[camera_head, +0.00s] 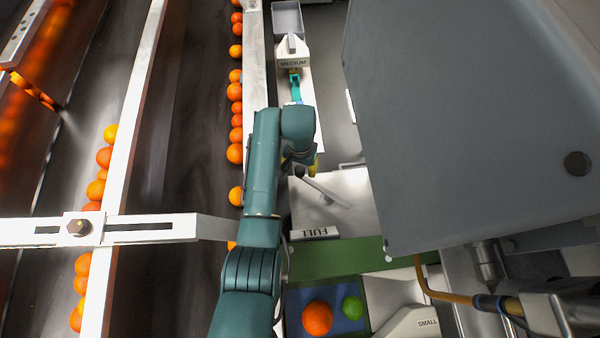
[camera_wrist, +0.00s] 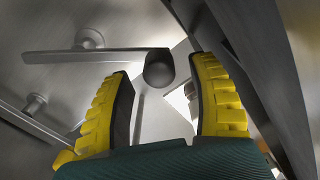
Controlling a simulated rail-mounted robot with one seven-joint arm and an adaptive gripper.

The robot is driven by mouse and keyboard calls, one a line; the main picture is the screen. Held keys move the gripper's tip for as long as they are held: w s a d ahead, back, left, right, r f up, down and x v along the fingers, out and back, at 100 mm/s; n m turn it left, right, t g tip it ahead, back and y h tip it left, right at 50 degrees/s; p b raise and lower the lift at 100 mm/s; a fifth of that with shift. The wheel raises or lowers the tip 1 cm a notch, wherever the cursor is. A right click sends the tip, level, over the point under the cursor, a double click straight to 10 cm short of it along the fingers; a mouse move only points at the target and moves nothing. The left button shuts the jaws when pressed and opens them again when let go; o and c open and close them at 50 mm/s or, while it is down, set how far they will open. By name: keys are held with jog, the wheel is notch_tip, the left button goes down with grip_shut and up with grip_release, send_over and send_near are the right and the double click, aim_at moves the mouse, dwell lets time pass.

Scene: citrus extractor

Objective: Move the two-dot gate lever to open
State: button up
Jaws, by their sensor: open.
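In the wrist view my gripper (camera_wrist: 164,72) is open, with its yellow fingers spread. A dark round knob (camera_wrist: 159,68) sits between and just beyond the fingertips, with a gap on both sides. The knob is on the right end of a flat metal lever (camera_wrist: 95,56), whose pivot boss lies to its left. A second metal bar (camera_wrist: 50,132) with its own pivot runs diagonally at lower left. No dot marks are readable, so I cannot tell which lever is the two-dot one. In the head view my gripper (camera_head: 314,166) is mostly hidden by my arm, near a metal lever (camera_head: 326,191).
A large grey housing (camera_head: 460,120) fills the right side. Rails carrying oranges (camera_head: 235,155) run along the left. A MEDIUM block (camera_head: 292,62) is ahead, a FULL sign (camera_head: 315,233) below the lever. A blue tray (camera_head: 293,302) holds an orange and a green fruit.

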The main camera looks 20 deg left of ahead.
notch_tip(320, 180, down, 2)
jog(key=shift+f+b, duration=0.1)
jog(key=shift+b, duration=0.2)
jog(key=shift+s, duration=0.1)
grip_shut()
